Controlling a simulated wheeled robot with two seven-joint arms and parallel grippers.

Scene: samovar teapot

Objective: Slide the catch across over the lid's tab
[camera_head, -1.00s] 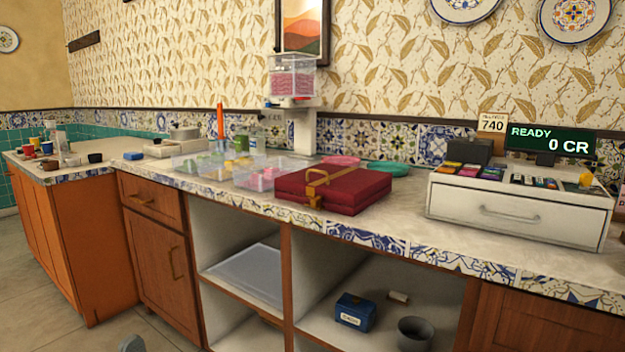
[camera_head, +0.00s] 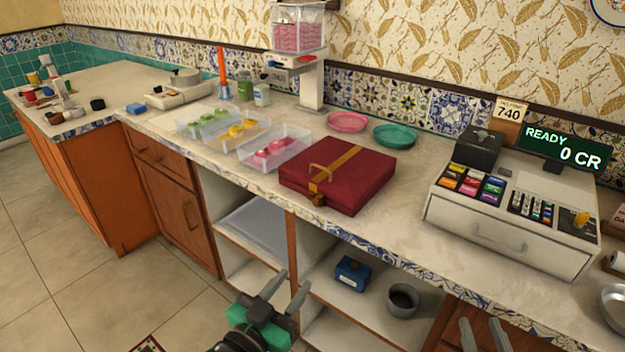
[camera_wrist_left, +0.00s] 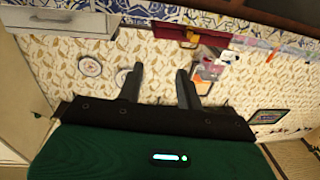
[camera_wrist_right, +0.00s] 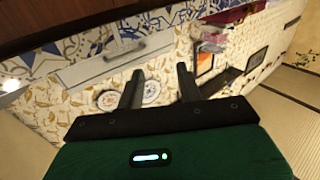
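A dark red case (camera_head: 350,183) lies closed on the counter near its front edge. A gold strap (camera_head: 335,165) crosses its lid, and a small gold catch-like piece (camera_head: 318,199) shows at its front; whether it covers a tab is too small to tell. My left gripper (camera_head: 285,292) is open and empty, low in front of the counter, below and apart from the case. My right gripper (camera_head: 484,336) is open and empty at the bottom edge, right of the case. The case also shows in the left wrist view (camera_wrist_left: 172,27) and partly in the right wrist view (camera_wrist_right: 232,16).
Clear bins (camera_head: 275,147) with coloured pieces stand left of the case. Pink (camera_head: 347,122) and green (camera_head: 395,136) dishes lie behind it. A cash register (camera_head: 510,215) stands right. Open shelves below hold a blue box (camera_head: 351,273) and a grey cup (camera_head: 402,299). Counter between case and register is clear.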

